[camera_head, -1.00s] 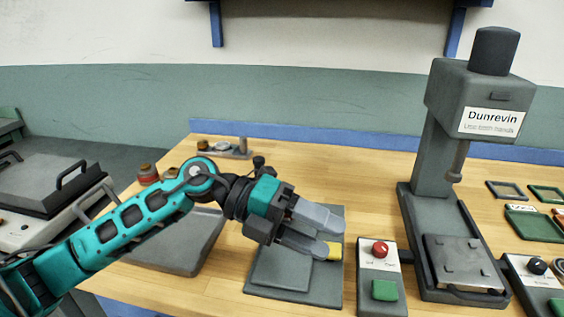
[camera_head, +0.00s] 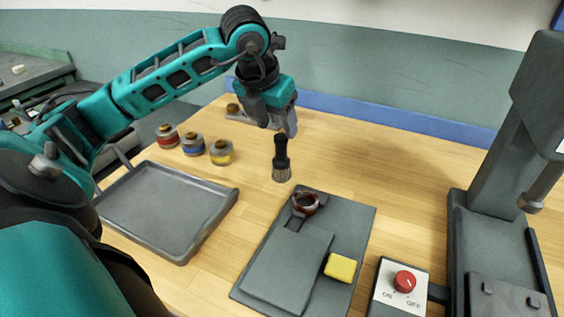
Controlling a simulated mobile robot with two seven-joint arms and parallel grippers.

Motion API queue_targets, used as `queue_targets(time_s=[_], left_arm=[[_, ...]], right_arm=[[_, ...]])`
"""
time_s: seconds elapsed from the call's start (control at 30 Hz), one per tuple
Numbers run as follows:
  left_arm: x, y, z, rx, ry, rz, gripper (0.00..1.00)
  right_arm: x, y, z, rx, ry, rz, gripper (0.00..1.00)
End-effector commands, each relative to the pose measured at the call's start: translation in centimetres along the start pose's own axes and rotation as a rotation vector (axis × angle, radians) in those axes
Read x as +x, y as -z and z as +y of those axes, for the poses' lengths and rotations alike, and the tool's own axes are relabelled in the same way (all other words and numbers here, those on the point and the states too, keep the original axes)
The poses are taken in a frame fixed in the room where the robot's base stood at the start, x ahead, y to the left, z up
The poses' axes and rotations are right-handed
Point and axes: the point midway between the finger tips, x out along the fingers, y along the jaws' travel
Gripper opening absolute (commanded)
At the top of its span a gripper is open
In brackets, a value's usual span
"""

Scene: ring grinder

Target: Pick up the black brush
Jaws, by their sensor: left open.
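The black brush (camera_head: 282,157) stands upright on the wooden table, bristles down, just behind a grey mat. My left gripper (camera_head: 281,128) is above it, pointing down, with its fingers apart near the top of the brush handle. I cannot tell whether the fingers are around the handle or behind it. My right gripper is not in view.
The grey mat (camera_head: 347,222) bears a reddish ring (camera_head: 305,204) and a yellow block (camera_head: 341,267). An empty grey tray (camera_head: 165,207) lies left. Several small jars (camera_head: 193,143) stand behind it. A red-button box (camera_head: 402,287) and the grey press (camera_head: 493,200) are right.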

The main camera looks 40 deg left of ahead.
Motion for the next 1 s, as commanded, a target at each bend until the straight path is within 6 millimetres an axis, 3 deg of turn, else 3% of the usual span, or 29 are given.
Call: queue_targets(time_s=[0.17,0.5,0.77,1.0], left_arm=[[1.3,0.1,0.0,0.000,0.001,0.002,0.59],[5.8,0.4,0.1,0.000,0.003,0.002,0.59],[6.1,0.3,0.1,0.002,0.001,0.000,0.59],[6.1,0.3,0.1,0.002,0.001,0.000,0.39]], right_arm=[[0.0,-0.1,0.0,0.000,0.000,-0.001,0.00],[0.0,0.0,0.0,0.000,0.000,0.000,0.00],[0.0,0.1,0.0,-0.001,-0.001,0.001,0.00],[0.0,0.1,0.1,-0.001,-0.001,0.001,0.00]])
